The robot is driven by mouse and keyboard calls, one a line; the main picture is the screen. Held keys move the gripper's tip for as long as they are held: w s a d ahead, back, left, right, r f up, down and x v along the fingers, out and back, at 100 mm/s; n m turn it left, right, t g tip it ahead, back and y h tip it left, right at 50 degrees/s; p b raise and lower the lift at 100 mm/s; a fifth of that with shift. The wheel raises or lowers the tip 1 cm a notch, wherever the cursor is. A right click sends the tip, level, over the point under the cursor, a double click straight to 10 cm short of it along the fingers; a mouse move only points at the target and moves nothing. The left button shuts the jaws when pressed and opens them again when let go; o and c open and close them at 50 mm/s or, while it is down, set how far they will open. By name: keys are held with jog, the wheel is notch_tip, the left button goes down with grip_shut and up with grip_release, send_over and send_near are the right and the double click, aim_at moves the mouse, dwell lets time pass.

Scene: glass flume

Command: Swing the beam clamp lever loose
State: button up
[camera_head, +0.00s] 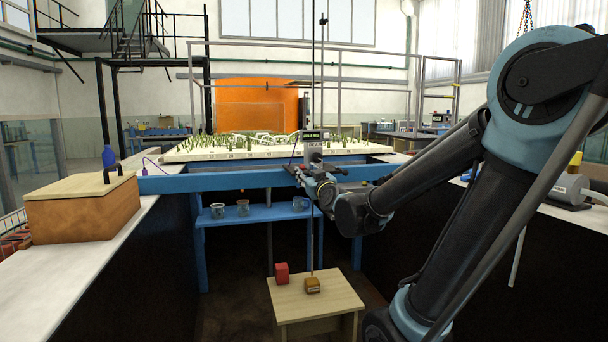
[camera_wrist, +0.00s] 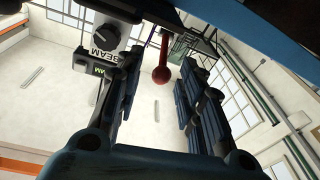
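The beam clamp unit, a grey box labelled BEAM (camera_head: 313,155), sits on the blue beam (camera_head: 230,180) in the middle of the head view. In the wrist view the BEAM box (camera_wrist: 103,38) with a dark knob is at upper left. The clamp lever (camera_wrist: 160,72), red with a round ball end, hangs at upper middle. It appears between the fingers of my gripper (camera_wrist: 161,84), without visible contact. My gripper is open, its two dark blue fingers apart. In the head view my gripper (camera_head: 312,181) is just below the box, and I cannot make out the lever there.
A thin vertical rod (camera_head: 314,90) runs through the unit towards a small orange-yellow block (camera_head: 312,285) on a wooden table (camera_head: 335,302). A wooden box (camera_head: 82,212) is on the left ledge. Mugs (camera_head: 243,207) stand on a blue shelf.

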jog(key=v, duration=0.6)
jog(key=shift+s, duration=0.15)
jog(key=shift+d, duration=0.2)
jog(key=s+d+f+m+g+h, duration=0.15)
jog(key=s+d+f+g, duration=0.25)
jog(key=f, duration=0.5)
jog(key=s+d+f+g+h, duration=0.25)
jog(key=s+f+g, duration=0.2)
jog(key=f, duration=0.45)
jog(key=s+d+f+m+g+h, duration=0.1)
jog(key=s+d+f+m+g, duration=0.1)
jog(key=s, duration=0.5)
jog(key=s+d+f+m+g+h, duration=0.2)
jog(key=s+d+f+g, duration=0.3)
jog(key=s+d+f, duration=0.2)
jog(key=shift+s+d+f+m, duration=0.2)
jog(key=shift+s+d+m, duration=0.15)
jog(key=shift+s+d, duration=0.65)
jog(key=shift+w+d+g, duration=0.2)
jog(key=shift+w+g, duration=0.05)
jog(key=shift+w, duration=0.05)
